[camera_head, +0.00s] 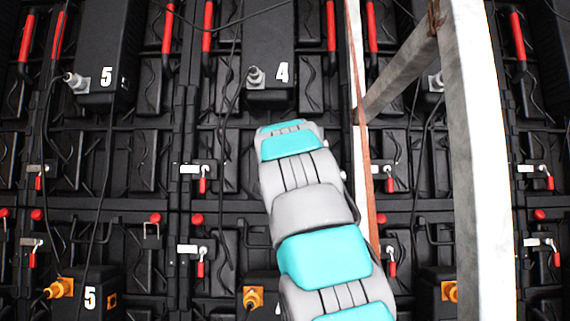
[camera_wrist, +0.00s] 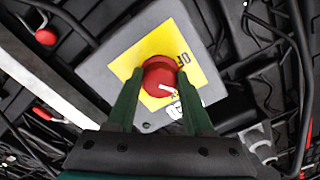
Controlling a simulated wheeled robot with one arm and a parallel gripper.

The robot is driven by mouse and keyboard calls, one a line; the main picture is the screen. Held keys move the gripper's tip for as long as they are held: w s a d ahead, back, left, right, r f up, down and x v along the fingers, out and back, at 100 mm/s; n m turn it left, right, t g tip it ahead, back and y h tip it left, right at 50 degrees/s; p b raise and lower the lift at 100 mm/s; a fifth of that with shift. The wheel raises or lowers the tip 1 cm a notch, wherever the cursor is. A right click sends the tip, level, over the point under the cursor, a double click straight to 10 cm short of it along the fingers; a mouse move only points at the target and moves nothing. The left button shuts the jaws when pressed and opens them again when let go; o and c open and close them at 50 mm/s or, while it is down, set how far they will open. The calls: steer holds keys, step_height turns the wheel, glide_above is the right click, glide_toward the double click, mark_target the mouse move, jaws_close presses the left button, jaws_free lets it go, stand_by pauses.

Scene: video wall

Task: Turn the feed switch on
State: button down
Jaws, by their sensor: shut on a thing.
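The feed switch is a round red knob (camera_wrist: 158,68) on a yellow plate (camera_wrist: 203,73) fixed to a grey box (camera_wrist: 100,72), seen in the wrist view. "OFF" is printed at the plate's upper right. More lettering below the knob is partly hidden by a finger. A short white mark on the knob's lower part points toward that lettering. My gripper (camera_wrist: 157,80) has its two green fingers on either side of the knob and is shut on it. In the head view my own arm hides the gripper, and I cannot see the switch there.
In the head view, black wall panels carry red handles (camera_head: 207,27), latches with red tips (camera_head: 201,185), hanging cables and boxes numbered 5 (camera_head: 97,80) and 4 (camera_head: 270,50). A pale metal frame (camera_head: 470,150) stands close to the right of my arm.

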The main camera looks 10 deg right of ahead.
steer(key=shift+w+m, duration=0.1)
steer(key=shift+m, duration=1.5)
steer(key=shift+a+m+p, duration=0.1)
steer(key=shift+m+p, duration=0.65)
steer(key=shift+m, duration=1.05)
steer(key=shift+c, duration=1.4)
jaws_free()
steer(key=shift+r, duration=0.1)
